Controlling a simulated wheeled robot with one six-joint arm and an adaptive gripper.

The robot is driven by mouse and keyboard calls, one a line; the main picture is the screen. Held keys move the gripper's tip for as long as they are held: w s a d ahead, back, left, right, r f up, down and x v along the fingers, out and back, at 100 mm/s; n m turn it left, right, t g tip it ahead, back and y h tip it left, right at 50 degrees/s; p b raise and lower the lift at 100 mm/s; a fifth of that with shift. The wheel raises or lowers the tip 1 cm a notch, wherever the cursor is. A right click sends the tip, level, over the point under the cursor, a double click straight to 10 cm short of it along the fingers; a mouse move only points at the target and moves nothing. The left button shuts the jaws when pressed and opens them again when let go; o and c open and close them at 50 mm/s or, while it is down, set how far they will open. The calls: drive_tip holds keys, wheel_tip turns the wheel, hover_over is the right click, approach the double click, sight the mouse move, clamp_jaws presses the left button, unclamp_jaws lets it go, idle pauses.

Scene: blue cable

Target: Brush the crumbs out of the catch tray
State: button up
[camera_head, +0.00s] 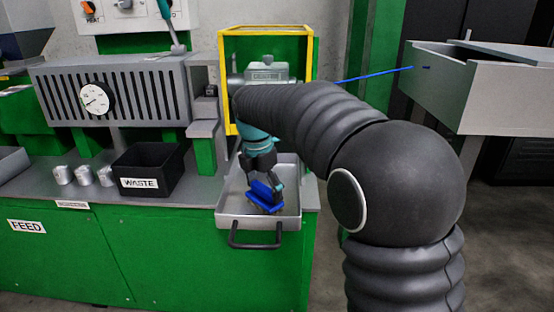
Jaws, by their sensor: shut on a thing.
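The catch tray (234,219) is a grey open metal tray with a black handle on its front, at the front edge of the green machine. My gripper (266,184) reaches down over the tray and is shut on a blue brush (262,192). The brush is tilted and sits in or just above the tray; whether it touches the floor of the tray I cannot tell. Crumbs cannot be made out at this size. My arm and gripper hide the back part of the tray.
A black waste bin (150,174) stands left of the tray, with several small metal cylinders (84,175) beside it. A yellow frame (265,30) rises behind my gripper. A grey open drawer (487,98) with a blue cable (375,74) juts out at right.

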drive_tip(key=shift+s+d, duration=0.1)
drive_tip(key=shift+d, duration=1.45)
wheel_tip(320, 180, up, 4)
drive_tip(key=p, duration=0.3)
drive_tip(key=shift+a+f, duration=0.1)
drive_tip(key=shift+r, duration=2.2)
